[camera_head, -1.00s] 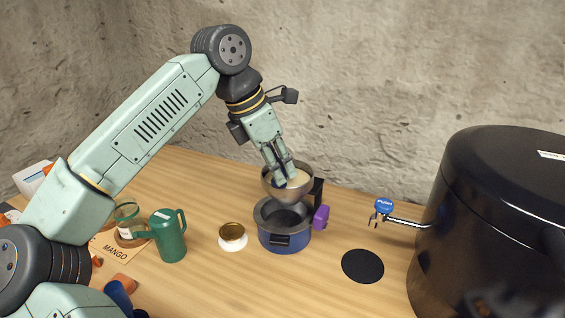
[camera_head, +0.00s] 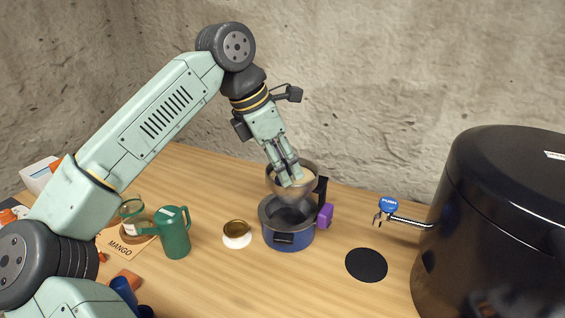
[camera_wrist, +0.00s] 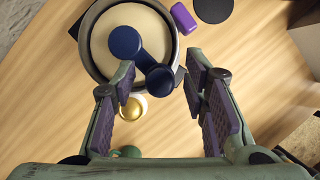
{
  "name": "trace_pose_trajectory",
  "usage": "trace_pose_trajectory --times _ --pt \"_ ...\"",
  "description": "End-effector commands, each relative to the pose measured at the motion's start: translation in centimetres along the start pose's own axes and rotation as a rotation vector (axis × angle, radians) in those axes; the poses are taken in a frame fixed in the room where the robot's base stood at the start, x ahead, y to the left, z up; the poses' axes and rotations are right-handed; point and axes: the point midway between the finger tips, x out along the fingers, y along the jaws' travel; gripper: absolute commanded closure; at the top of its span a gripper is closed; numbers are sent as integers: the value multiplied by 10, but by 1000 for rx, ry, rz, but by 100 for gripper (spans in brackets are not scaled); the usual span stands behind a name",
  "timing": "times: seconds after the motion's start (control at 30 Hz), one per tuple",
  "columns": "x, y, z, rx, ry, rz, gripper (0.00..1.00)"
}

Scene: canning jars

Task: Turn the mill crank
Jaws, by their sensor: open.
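The mill has a round metal hopper (camera_head: 291,187) filled with cream-coloured matter, above a blue pot-like base (camera_head: 288,237). In the wrist view the hopper (camera_wrist: 92,62) shows from above. The dark blue crank (camera_wrist: 141,61) has a round hub over the filling, and its arm ends in a round knob near the hopper's lower right rim. My gripper (camera_head: 290,182) points down over the hopper in the head view. In the wrist view its open fingers (camera_wrist: 165,88) stand on either side of the knob, with gaps visible. The crank is hidden by the fingers in the head view.
A gold-lidded jar (camera_head: 237,234) and a green jug (camera_head: 174,233) stand left. A black disc (camera_head: 366,265), a blue "PUSH" tap (camera_head: 388,205) and a large black canner (camera_head: 500,220) are right. The wall is behind.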

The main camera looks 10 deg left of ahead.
Motion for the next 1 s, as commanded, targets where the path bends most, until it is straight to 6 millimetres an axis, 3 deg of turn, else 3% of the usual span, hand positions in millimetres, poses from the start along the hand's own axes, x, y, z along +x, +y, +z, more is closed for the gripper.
trace_pose_trajectory --times 0.33,0.8,1.0 --pt "-11 0 0 -1 -1 2 60" --pt "-102 0 1 -2 -1 2 60" --pt "-118 0 0 0 0 0 60"
